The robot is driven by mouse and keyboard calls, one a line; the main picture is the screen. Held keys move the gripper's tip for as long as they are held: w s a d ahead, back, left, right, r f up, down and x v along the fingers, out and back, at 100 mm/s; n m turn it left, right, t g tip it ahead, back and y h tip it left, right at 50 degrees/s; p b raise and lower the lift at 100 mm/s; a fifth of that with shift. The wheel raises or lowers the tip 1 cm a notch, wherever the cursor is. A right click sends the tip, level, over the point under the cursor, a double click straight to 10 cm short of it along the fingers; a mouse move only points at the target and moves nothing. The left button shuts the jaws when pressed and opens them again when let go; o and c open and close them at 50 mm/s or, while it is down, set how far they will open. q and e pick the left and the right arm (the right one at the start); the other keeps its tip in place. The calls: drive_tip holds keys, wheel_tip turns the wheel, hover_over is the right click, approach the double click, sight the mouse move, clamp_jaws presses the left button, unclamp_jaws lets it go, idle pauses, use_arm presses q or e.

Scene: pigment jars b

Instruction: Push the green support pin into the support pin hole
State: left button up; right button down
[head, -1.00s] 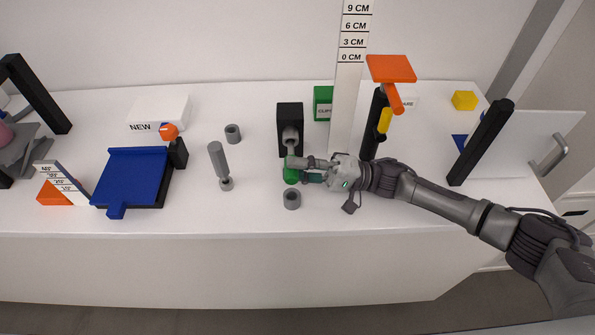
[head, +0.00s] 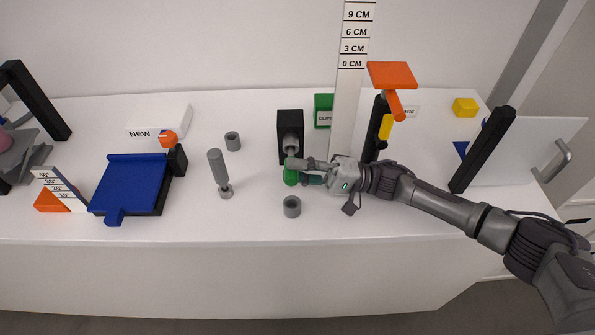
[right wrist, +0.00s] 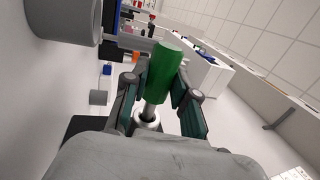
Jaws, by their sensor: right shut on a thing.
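The green support pin (head: 291,177) is in my right gripper (head: 303,172), which is shut on its green handle. The right wrist view shows the handle (right wrist: 168,68) between the fingers and a thin grey shaft reaching a pale metal ring (right wrist: 147,119). The shaft tip is at or inside the ring; how deep I cannot tell. In the head view the pin is just in front of the black block (head: 290,122) with its grey sleeve (head: 291,144). The gripper partly hides where pin and sleeve meet. My left gripper is not in view.
A grey ring (head: 292,207) stands near the table's front edge, and another (head: 232,141) behind left. A grey-handled pin (head: 218,168) stands left. A black post with orange top (head: 391,74) rises close behind my right arm.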

drive_tip(key=shift+w+b, duration=0.4)
drive_tip(key=shift+w, duration=0.15)
drive_tip(key=c, duration=1.2)
unclamp_jaws()
drive_tip(key=shift+r, duration=0.1)
drive_tip(key=shift+c, duration=0.2)
drive_tip(key=o, duration=0.4)
drive_tip(key=shift+w, duration=0.15)
